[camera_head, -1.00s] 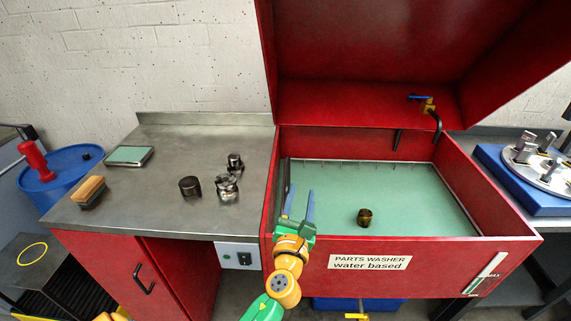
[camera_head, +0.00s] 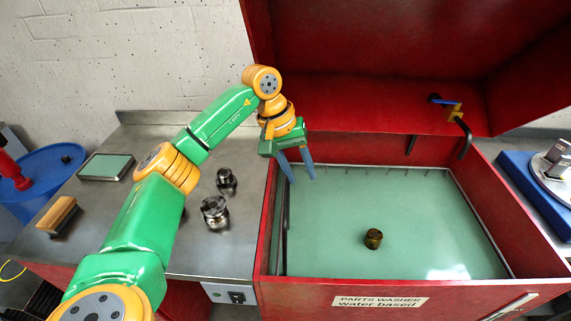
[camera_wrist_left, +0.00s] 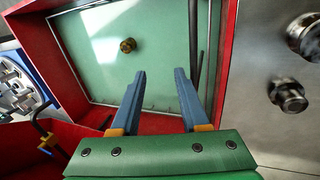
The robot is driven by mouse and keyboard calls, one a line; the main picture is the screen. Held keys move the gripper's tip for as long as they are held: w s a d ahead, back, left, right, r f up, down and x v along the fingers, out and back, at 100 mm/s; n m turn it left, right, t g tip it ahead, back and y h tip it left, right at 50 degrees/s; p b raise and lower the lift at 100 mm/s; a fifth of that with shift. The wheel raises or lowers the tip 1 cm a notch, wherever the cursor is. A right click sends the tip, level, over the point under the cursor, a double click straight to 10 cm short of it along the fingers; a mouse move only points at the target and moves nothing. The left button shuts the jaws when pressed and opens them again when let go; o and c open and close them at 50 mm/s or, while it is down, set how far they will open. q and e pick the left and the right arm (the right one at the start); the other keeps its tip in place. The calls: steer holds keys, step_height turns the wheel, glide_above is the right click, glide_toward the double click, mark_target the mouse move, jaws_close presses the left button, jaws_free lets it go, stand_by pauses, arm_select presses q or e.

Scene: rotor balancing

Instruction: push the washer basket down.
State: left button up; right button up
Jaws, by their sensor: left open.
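The red parts washer (camera_head: 380,289) stands with its lid raised, and pale green liquid fills its tub. The washer basket (camera_head: 388,172) shows only as a thin metal rim and hooks along the tub's back edge; the rest cannot be made out. A small brass-coloured part (camera_head: 373,238) sits in the tub. My left gripper (camera_head: 302,177) is open and empty, fingers pointing down above the tub's back-left corner. My right gripper is out of view.
A steel bench (camera_head: 240,262) adjoins the washer on the left, with dark metal parts (camera_head: 215,212), a brush (camera_head: 58,214) and a green-topped tray (camera_head: 106,166). A tap with a blue lever (camera_head: 452,107) hangs at the back right. The tub's middle is clear of my arm.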

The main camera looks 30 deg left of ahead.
mark_target(286, 194)
arm_select(q)
steer(key=s+a+g+y, duration=0.1)
steer(key=s+a, duration=0.1)
steer(key=a, duration=0.3)
steer(key=d+f, duration=0.1)
steer(key=d+f+p, duration=0.1)
steer(key=f, duration=0.1)
steer(key=shift+s+d+n, duration=0.2)
steer(key=shift+s+n, duration=0.1)
steer(key=shift+s, duration=0.05)
steer(key=shift+w+f+p, duration=0.15)
steer(key=shift+f, duration=0.35)
steer(key=shift+w+f+p, duration=0.15)
steer(key=shift+f, duration=0.35)
steer(key=shift+w+a+f, duration=0.1)
steer(key=shift+a+f, duration=0.05)
steer(key=shift+a, duration=0.05)
steer(key=shift+d, duration=0.2)
jaws_close()
